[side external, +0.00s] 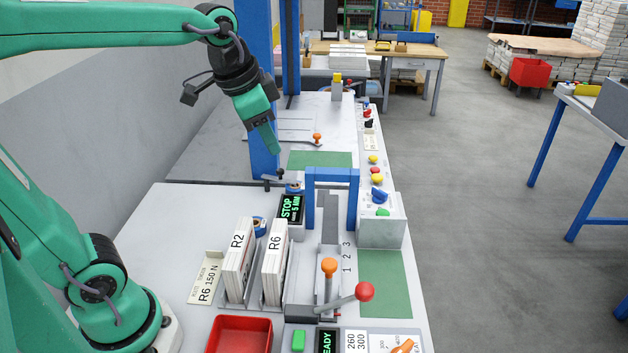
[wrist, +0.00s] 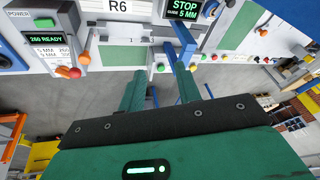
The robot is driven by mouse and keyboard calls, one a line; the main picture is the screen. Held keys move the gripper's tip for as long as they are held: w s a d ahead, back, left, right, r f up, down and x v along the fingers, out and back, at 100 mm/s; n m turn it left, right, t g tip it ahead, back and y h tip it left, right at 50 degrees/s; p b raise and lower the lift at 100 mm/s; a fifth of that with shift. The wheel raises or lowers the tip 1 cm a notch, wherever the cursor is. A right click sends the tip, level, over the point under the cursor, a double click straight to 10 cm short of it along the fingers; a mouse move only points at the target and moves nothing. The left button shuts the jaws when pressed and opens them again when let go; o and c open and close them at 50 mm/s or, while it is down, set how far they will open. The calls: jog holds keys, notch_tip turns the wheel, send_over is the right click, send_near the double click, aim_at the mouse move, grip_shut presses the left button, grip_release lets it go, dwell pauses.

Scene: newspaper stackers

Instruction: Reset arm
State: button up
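My gripper (side external: 274,150) hangs in the air above the far part of the bench, near the blue post, with its fingers pointing down. In the wrist view my gripper (wrist: 161,82) shows two green fingers apart, with nothing held between them. My arm is raised and stretched out from the left. From the side the fingers overlap, so their gap is hidden there.
Upright newspaper bundles R2 (side external: 238,262) and R6 (side external: 274,262) stand near a red tray (side external: 240,335). A blue frame (side external: 332,174), an orange-knobbed lever (side external: 329,267) and a red-knobbed lever (side external: 364,291) rise nearby. A blue post (side external: 262,60) stands behind my gripper.

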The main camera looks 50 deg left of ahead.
jog(key=s+f+n+t, duration=0.1)
jog(key=s+f+n, duration=0.3)
jog(key=s, duration=0.6)
jog(key=shift+s+a+f+n, duration=0.25)
jog(key=shift+f+n, duration=0.05)
jog(key=shift+f, duration=0.35)
